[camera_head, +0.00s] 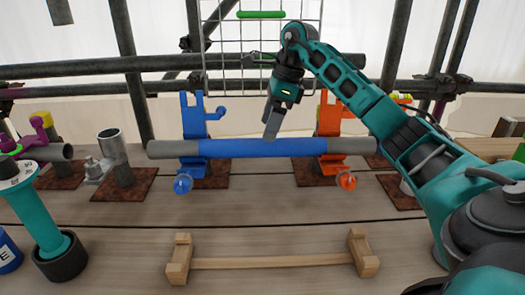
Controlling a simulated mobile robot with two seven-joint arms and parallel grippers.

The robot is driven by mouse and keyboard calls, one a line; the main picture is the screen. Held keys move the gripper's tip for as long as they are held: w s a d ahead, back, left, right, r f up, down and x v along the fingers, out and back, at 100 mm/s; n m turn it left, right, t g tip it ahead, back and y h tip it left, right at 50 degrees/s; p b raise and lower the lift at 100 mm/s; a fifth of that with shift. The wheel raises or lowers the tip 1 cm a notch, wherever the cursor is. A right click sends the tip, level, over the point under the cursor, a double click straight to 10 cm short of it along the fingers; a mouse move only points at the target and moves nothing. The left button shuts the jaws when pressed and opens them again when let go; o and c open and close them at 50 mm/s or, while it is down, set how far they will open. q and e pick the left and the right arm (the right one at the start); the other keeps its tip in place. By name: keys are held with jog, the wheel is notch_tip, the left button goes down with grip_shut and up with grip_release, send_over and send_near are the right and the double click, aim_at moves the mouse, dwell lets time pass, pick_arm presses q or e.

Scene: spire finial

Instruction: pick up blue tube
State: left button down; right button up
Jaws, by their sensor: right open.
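The blue tube (240,148) is a long grey pipe with a blue middle section. It lies level from left to right across a blue holder (193,120) and an orange holder (329,118). My right gripper (270,132) comes in from the upper right and points down at the blue section, near its middle. Its jaws are open, and the visible finger overlaps the tube's upper edge. I cannot tell whether it touches the tube. My left gripper is not in view.
A wooden rack (270,262) with two end blocks stands on the planks in front. Behind the tube are scaffold poles (125,65) and a wire grid (235,50). A short upright grey pipe (112,148) stands at left. Bare planks lie between tube and rack.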

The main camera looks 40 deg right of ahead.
aim_at(265, 145)
jog(key=x, duration=0.6)
jog(key=shift+s+d+f+b, duration=0.1)
jog(key=shift+d+f+b, duration=0.15)
jog(key=shift+f+b, duration=0.15)
jog(key=shift+r, duration=0.1)
grip_shut()
dwell(0.3)
